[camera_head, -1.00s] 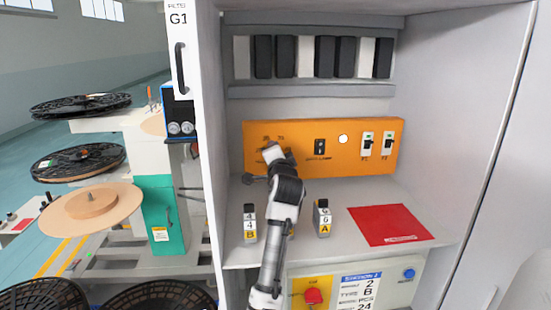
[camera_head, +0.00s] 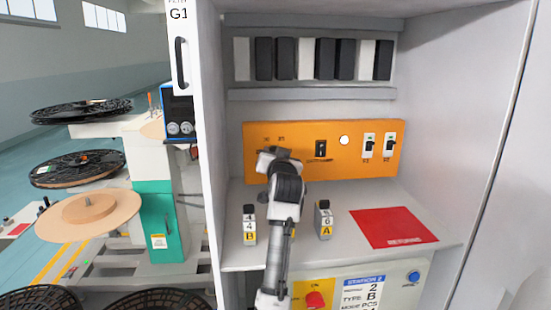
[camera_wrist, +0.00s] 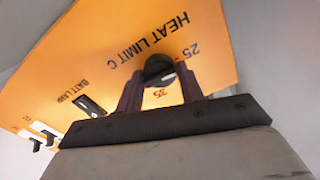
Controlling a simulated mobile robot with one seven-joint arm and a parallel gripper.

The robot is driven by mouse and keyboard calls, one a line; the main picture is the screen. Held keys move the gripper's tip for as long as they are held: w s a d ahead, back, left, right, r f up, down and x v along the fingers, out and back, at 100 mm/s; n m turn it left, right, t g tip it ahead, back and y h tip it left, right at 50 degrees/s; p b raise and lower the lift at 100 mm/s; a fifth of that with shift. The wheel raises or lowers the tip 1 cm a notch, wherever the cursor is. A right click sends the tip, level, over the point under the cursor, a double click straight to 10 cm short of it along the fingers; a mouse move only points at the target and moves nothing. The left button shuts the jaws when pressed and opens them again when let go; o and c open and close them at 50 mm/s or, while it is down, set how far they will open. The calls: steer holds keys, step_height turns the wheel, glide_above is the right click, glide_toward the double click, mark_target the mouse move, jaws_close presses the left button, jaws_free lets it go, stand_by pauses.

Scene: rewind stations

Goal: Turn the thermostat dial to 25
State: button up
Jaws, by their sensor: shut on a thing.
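The thermostat dial (camera_wrist: 158,66) is a small round black knob with a white mark, on the orange panel under the printed words "HEAT LIMIT C". In the wrist view the numbers 25 and 35 are printed beside it, and the white mark appears to face between them. My gripper (camera_wrist: 160,76) has one finger on each side of the knob and is shut on it. In the head view my gripper (camera_head: 272,157) is at the left part of the orange panel (camera_head: 370,160) and hides the dial.
A black switch (camera_head: 321,148), a white round lamp (camera_head: 344,140) and two breakers (camera_head: 378,145) are right of the dial. Two small labelled blocks (camera_head: 249,228) (camera_head: 325,222) stand on the shelf beside my arm. A red returns mat (camera_head: 393,228) lies at right.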

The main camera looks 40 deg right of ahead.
steer(key=shift+f+n, duration=0.1)
steer(key=shift+n, duration=0.5)
steer(key=o, duration=0.9)
steer(key=shift+o, duration=0.2)
steer(key=shift+s, duration=0.1)
steer(key=b+v, duration=0.4)
steer(key=v, duration=0.9)
steer(key=shift+s+a+b, duration=0.2)
steer(key=shift+a+b, duration=0.05)
steer(key=shift+b, duration=0.05)
steer(key=shift+f, duration=0.1)
